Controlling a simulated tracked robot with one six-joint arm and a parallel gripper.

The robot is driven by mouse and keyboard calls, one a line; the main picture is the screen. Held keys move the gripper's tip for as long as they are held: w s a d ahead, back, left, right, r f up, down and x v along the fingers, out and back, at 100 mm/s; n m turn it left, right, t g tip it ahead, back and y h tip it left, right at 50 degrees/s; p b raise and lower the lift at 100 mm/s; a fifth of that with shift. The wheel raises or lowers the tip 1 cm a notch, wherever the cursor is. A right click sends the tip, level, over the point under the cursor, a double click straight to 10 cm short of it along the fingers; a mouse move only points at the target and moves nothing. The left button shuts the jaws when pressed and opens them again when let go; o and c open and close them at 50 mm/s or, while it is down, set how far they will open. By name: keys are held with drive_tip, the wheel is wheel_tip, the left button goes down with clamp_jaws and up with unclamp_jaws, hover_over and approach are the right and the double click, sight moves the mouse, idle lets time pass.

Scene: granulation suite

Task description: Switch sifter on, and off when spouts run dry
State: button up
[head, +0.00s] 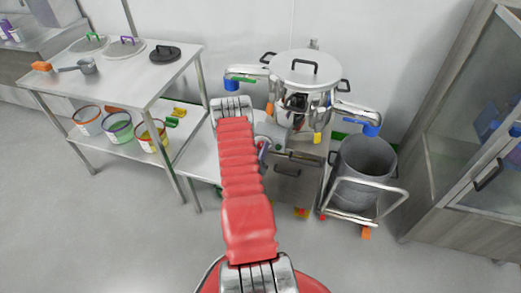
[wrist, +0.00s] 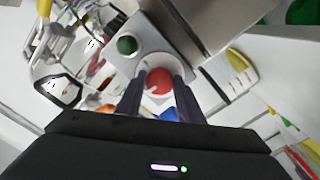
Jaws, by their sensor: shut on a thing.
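The sifter (head: 298,75) is a round steel vessel with a black-handled lid on a steel stand. One spout (head: 245,74) points left with a blue and green end; another spout (head: 358,112) points right with a blue end. Whether anything flows from them cannot be told. In the wrist view a grey control box (wrist: 150,52) carries a green button (wrist: 127,45) and a red button (wrist: 160,84). My gripper (wrist: 160,76) is shut on the red button, one dark finger on each side.
A grey bin (head: 362,170) in a wheeled frame stands right of the sifter, under the right spout. A steel table (head: 130,70) with lids and a scoop is at left, several coloured-rim tubs on its shelf. A glass-door cabinet (head: 465,130) stands right. The front floor is clear.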

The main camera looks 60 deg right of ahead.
drive_tip(key=shift+w+n, duration=0.1)
drive_tip(key=shift+n, duration=0.5)
drive_tip(key=shift+a, duration=0.1)
drive_tip(key=o, duration=1.1)
drive_tip(key=shift+c, duration=0.2)
drive_tip(key=s+a, duration=0.2)
drive_tip(key=a, duration=1.1)
drive_tip(key=shift+a, duration=0.25)
drive_tip(key=shift+s, duration=0.1)
